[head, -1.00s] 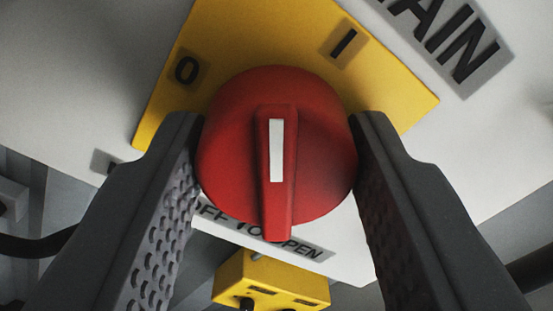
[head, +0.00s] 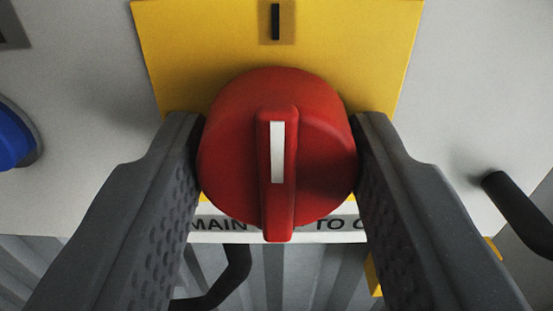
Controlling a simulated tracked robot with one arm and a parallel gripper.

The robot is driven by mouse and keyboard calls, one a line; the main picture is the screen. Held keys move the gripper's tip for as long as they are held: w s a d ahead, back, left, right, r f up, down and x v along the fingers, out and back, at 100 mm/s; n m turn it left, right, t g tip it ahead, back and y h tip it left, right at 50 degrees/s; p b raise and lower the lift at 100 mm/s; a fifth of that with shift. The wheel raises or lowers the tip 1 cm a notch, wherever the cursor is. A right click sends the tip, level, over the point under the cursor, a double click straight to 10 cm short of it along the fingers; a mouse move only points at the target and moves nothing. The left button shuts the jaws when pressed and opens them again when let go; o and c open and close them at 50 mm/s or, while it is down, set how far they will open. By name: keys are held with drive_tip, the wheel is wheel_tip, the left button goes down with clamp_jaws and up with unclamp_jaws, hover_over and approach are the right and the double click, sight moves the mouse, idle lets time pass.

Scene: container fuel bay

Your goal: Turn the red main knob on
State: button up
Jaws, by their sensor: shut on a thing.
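The red main knob (head: 325,165) sits in the middle of the view in front of a yellow plate (head: 375,55). My gripper (head: 277,150) is shut on it, one dark textured finger on each side. The knob's raised ridge is upright, and its white pointer line (head: 277,152) points straight up at the black I mark (head: 276,22). The plate's edges look level. The 0 mark is not in view. A label (head: 215,226) below, partly hidden by the knob and fingers, reads in part "MAIN" and "TO".
A blue round part (head: 14,138) is on the grey panel (head: 85,70) at the left edge. A black bar (head: 520,215) sticks out at right. A black curved handle or hose (head: 235,275) shows below the label, in front of ribbed grey metal.

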drive_tip(key=shift+r, duration=0.2)
drive_tip(key=o, duration=1)
drive_tip(key=shift+c, duration=0.2)
drive_tip(key=shift+f, duration=0.1)
drive_tip(key=s+a+b, duration=0.1)
drive_tip(key=s+b, duration=0.2)
drive_tip(key=s, duration=1)
drive_tip(key=shift+s, duration=0.4)
